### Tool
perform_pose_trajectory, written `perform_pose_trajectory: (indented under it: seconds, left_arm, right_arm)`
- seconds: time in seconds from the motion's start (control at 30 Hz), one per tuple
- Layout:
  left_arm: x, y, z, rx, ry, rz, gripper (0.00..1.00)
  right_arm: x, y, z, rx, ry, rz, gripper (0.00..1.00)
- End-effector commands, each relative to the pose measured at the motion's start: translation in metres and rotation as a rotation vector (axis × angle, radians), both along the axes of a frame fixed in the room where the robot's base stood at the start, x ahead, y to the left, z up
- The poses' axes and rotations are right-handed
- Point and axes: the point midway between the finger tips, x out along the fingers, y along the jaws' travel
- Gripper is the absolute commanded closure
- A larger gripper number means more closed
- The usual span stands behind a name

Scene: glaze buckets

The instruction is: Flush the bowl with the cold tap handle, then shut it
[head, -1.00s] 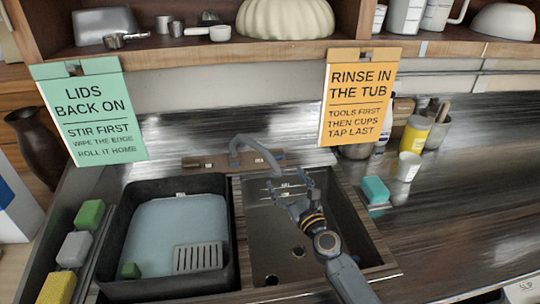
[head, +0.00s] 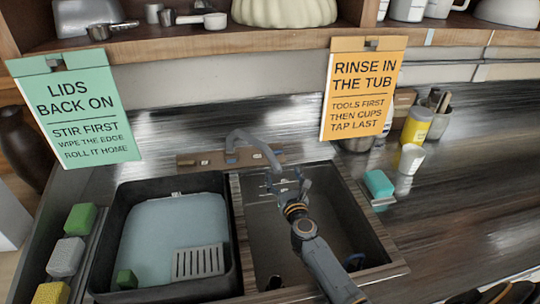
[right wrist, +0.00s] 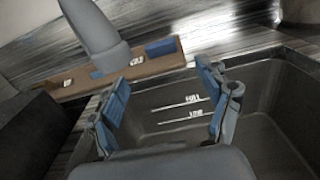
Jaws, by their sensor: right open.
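The grey tap spout (head: 255,143) curves from a wooden strip (head: 187,160) behind the sink; no water stream shows. The right wrist view shows its thick base (right wrist: 92,28), a blue block (right wrist: 160,47) on the strip at its right and a smaller blue patch (right wrist: 97,74) at its left. The strip's small labels are too blurred to read, so I cannot tell which part is the cold handle. The sink bowl (head: 330,215) is dark grey, marked FULL and LOW inside. My right gripper (head: 287,180) is open and empty over its back, near the spout's end. My left gripper is not visible.
A black tub (head: 120,225) with a pale blue surface stands left of the bowl, with several sponges (head: 67,256) beside it. A teal sponge (head: 378,184) and white cup (head: 411,158) stand right. An orange sign (head: 362,90) hangs behind; the right counter is largely clear.

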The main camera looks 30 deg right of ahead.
Motion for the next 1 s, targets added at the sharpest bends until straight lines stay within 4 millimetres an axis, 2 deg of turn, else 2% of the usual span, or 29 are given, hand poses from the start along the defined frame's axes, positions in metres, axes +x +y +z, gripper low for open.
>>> perform_pose_trajectory:
  seconds: [0.3, 0.5, 0.7, 1.0]
  left_arm:
    - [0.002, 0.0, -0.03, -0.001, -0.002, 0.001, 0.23]
    - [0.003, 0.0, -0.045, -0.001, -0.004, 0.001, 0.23]
    - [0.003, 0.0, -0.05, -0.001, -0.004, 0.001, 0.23]
    - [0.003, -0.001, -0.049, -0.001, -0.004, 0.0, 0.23]
  right_arm:
    - [0.068, -0.017, -0.003, -0.003, -0.002, 0.002, 0.23]
    - [0.097, -0.024, -0.002, -0.003, -0.002, 0.003, 0.23]
    - [0.108, -0.027, 0.0, -0.001, -0.001, 0.002, 0.23]
    - [0.11, -0.028, 0.001, -0.001, -0.001, 0.002, 0.25]
